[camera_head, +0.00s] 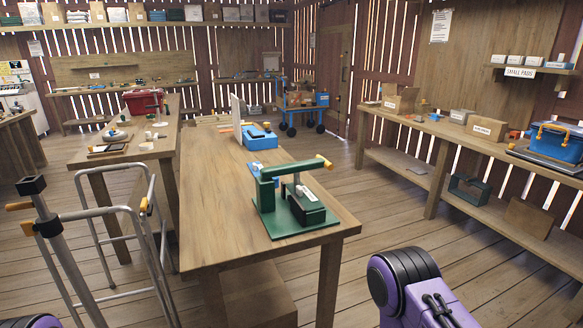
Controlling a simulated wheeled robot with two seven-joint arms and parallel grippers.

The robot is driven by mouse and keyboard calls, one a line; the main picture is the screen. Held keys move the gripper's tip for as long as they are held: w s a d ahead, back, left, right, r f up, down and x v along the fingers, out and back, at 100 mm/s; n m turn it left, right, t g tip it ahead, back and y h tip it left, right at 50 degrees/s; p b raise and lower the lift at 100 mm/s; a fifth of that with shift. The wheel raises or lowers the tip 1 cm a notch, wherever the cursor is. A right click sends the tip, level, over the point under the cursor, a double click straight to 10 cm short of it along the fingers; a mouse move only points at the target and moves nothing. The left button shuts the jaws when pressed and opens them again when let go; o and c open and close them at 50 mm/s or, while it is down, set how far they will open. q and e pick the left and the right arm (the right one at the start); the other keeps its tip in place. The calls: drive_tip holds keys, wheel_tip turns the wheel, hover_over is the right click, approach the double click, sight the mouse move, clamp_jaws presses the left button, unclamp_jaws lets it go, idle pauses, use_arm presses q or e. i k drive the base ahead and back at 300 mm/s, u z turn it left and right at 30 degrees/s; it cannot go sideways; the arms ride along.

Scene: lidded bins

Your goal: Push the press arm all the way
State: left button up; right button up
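A green press (292,220) stands near the front end of the middle wooden table (215,225). Its green press arm (290,168) runs from the upright at the left of the base out to the right. The arm is raised and roughly level, with a yellow tip (326,163) at its right end. A gap shows between the arm and the dark block with a pale top on the base below. Neither of my grippers is in view. A purple and black part of my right arm shows at the bottom right, apart from the press.
A grey tubular frame (98,212) with orange grips stands left of the table. Behind the press are a blue device (260,138) and a white panel (237,118). A long workbench (408,118) lines the right wall. Open floor lies between it and the table.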

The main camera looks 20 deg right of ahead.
sight(295, 168)
drive_tip(key=k, duration=0.4)
drive_tip(key=z, duration=1.2)
drive_tip(key=i, duration=0.9)
drive_tip(key=u, duration=0.65)
drive_tip(key=i, duration=0.65)
drive_tip(key=u, duration=0.7)
